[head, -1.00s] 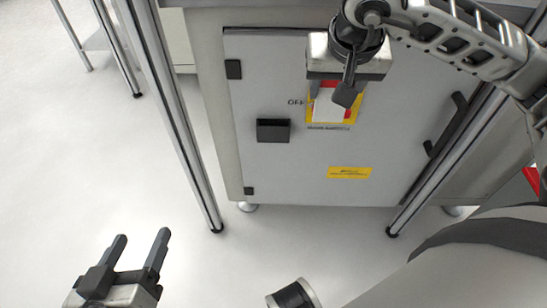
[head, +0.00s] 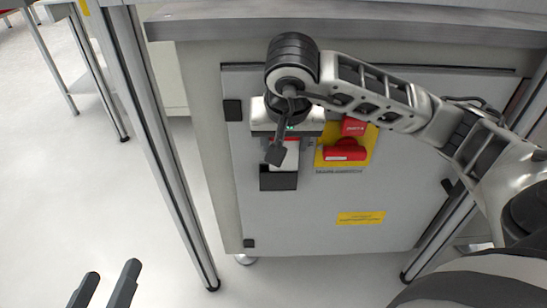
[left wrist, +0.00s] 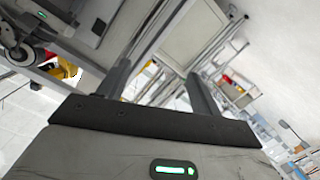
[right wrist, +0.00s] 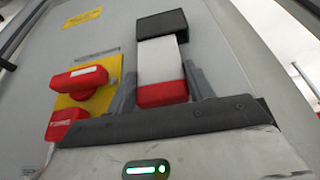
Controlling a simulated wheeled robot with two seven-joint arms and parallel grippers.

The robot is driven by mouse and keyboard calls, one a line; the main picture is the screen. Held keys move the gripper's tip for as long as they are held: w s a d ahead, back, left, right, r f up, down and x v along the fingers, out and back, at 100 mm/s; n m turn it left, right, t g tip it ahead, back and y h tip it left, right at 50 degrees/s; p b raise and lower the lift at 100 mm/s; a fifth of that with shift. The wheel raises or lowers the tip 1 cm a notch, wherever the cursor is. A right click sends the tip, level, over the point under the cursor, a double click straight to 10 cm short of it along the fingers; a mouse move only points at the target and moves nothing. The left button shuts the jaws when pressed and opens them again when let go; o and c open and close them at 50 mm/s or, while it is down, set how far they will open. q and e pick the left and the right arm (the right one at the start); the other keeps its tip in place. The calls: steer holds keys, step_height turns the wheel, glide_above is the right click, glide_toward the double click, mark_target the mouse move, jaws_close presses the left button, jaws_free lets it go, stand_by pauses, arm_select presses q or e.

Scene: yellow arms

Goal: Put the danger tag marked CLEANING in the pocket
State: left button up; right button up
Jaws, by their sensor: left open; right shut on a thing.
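My right gripper (head: 284,150) is shut on the danger tag (right wrist: 160,62), a white card with a red band, in front of the grey cabinet door. The tag also shows in the head view (head: 288,158). Its writing cannot be read. The black pocket (head: 278,182) is on the door just below the gripper. In the right wrist view the tag's far white end meets the edge of the pocket (right wrist: 162,22); I cannot tell whether it is inside or in front. My left gripper (head: 105,286) is open and empty over the floor at the lower left.
A red switch on a yellow plate (head: 345,150) is right of the right gripper, with a small red piece (right wrist: 66,122) beside it. A yellow label (head: 360,218) is lower on the door. Metal table legs (head: 165,160) flank the cabinet.

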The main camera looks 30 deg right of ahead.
mark_target(278, 171)
steer(key=f, duration=0.1)
steer(key=w+f+b, duration=0.1)
steer(key=f, duration=0.1)
steer(key=f+b, duration=0.1)
steer(key=shift+w+a+f, duration=0.15)
steer(key=shift+a+f, duration=0.05)
steer(key=shift+a, duration=0.2)
steer(key=shift+c, duration=0.9)
steer(key=shift+f, duration=0.2)
arm_select(q)
steer(key=shift+w+r+m+t+h, duration=0.5)
steer(key=shift+w+r+t, duration=0.6)
steer(key=shift+r, duration=0.25)
arm_select(e)
steer(key=shift+d, duration=0.1)
steer(key=shift+f+b, duration=0.2)
steer(key=shift+b, duration=0.2)
steer(key=o, duration=1.2)
arm_select(q)
steer(key=shift+w+r+m, duration=0.15)
steer(key=shift+r+m, duration=0.15)
arm_select(e)
steer(key=shift+r, duration=0.1)
